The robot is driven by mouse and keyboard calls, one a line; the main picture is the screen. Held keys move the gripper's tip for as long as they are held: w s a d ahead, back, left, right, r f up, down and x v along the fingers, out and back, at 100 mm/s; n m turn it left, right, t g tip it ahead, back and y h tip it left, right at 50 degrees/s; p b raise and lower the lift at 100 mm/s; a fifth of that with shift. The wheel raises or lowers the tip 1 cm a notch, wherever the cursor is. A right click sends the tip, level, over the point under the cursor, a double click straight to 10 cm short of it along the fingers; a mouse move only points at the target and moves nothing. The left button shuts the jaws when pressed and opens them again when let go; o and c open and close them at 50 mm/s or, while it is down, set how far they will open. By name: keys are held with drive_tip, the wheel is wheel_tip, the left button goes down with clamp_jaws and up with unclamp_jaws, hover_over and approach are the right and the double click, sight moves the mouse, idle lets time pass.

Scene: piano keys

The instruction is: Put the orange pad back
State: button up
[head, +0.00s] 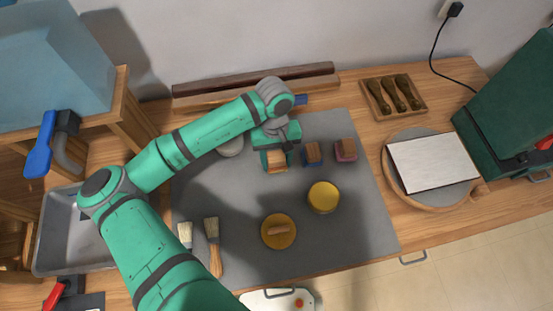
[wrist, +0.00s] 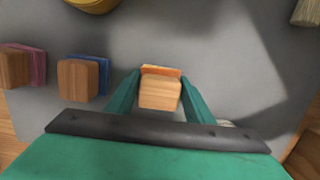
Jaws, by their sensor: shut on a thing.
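The orange pad (wrist: 161,70) shows in the wrist view as a thin orange edge below a wooden block handle (wrist: 160,93). My gripper (wrist: 160,90) is shut on this handle, one green finger on each side. In the head view my gripper (head: 277,160) is at the left end of a row of block-handled pads, over the grey mat. I cannot tell whether the orange pad touches the mat. A blue pad (head: 312,154) and a pink pad (head: 345,150) with wooden handles stand to its right; they also show at the left of the wrist view.
A yellow round pot (head: 324,196) and a yellow lid with a wooden handle (head: 279,231) are on the grey mat (head: 360,215). Two brushes (head: 213,240) lie at the front left. A wooden tray (head: 395,97) and a round board with a white slab (head: 433,160) are at the right.

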sight(276, 152)
drive_tip(key=shift+f, duration=0.1)
drive_tip(key=o, duration=1.2)
drive_tip(key=shift+c, duration=0.2)
wheel_tip(276, 152, up, 12)
drive_tip(key=w, duration=0.1)
drive_tip(key=shift+w, duration=0.4)
